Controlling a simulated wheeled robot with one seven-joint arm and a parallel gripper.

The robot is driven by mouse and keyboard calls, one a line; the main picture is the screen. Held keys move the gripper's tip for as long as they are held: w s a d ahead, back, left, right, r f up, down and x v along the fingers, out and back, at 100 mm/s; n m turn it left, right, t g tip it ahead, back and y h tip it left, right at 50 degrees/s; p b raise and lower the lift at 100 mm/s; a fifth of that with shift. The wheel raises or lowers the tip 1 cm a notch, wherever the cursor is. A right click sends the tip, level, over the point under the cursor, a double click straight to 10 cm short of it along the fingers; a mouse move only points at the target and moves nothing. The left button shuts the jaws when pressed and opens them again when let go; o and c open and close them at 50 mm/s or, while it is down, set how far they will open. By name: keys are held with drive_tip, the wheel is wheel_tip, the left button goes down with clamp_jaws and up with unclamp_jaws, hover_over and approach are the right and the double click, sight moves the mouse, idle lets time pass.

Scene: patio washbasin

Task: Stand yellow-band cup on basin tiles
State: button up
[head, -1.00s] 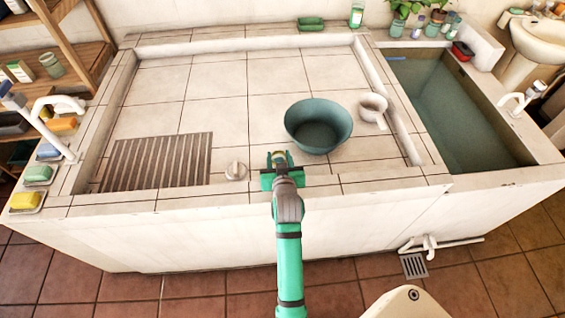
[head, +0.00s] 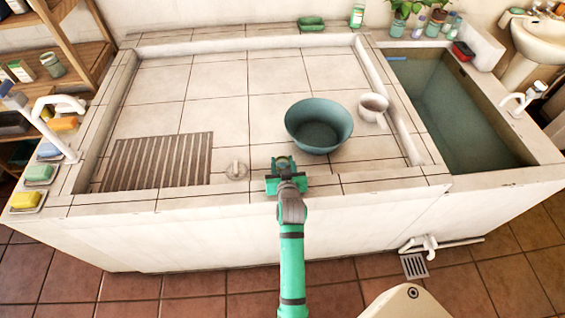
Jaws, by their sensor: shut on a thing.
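My gripper (head: 284,163) is at the front edge of the tiled basin top (head: 215,85), shut on a small cup (head: 284,168). A yellowish tone shows on the cup between the fingers. The fingers hide most of it, so I cannot tell whether its base touches the tiles. A teal bowl (head: 319,125) stands on the tiles just behind and right of my gripper.
A slatted drain rack (head: 157,162) and a round knob (head: 236,171) lie to the left. A water-filled trough (head: 455,110) is at right. The tiles behind are clear.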

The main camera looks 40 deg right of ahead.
drive_tip(key=shift+f, duration=0.3)
drive_tip(key=shift+s+a+f, duration=0.1)
drive_tip(key=shift+s+f, duration=0.05)
drive_tip(key=shift+f, duration=0.3)
drive_tip(key=o, duration=1.1)
drive_tip(key=shift+f, duration=0.15)
drive_tip(key=shift+r, duration=0.4)
drive_tip(key=v, duration=0.8)
drive_tip(key=r+v, duration=0.1)
drive_tip(key=v, duration=0.3)
drive_tip(key=shift+r, duration=0.1)
